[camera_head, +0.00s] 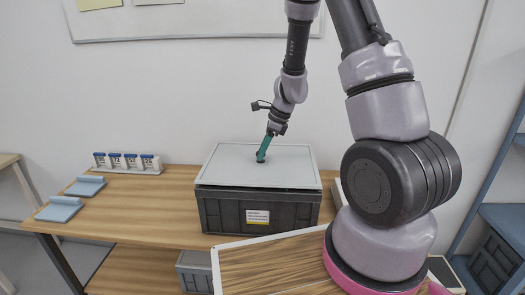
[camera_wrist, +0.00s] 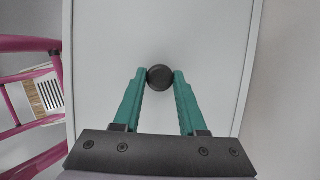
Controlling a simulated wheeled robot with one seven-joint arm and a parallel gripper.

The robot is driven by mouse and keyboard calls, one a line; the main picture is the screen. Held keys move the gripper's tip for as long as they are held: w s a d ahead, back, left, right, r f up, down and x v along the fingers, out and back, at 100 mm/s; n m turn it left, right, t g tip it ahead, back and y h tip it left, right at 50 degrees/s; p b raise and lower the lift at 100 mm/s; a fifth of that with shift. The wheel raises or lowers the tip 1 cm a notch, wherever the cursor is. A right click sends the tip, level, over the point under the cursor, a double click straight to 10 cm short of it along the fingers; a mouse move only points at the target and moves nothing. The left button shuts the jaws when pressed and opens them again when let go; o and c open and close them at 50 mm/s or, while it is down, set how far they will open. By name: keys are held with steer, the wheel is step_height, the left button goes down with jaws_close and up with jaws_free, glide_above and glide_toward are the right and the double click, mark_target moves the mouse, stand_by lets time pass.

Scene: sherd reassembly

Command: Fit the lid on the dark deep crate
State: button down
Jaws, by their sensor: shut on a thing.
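The dark deep crate (camera_head: 225,212) stands on the wooden table with a white label on its front. The light grey lid (camera_head: 228,165) lies over the top of the crate, covering its opening. Its front edge lines up closely with the crate's rim; I cannot tell whether it is fully seated or slightly raised. My gripper (camera_head: 263,157) reaches down from above with green fingers at the lid's middle. In the wrist view the fingers are shut on the lid's round dark knob (camera_wrist: 160,78). The crate's inside is hidden.
Two blue folded things (camera_head: 60,209) and a row of small blue-and-white cards (camera_head: 127,163) are at the table's left. A white-edged wooden board (camera_head: 280,262) lies in front. A grey crate (camera_head: 195,272) sits below.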

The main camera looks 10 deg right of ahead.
steer(key=shift+f, duration=0.2)
steer(key=shift+f, duration=0.4)
steer(key=shift+f, duration=0.1)
steer(key=shift+c, duration=1.9)
jaws_free()
steer(key=v, duration=1)
steer(key=shift+r, duration=0.4)
steer(key=shift+d+r, duration=0.1)
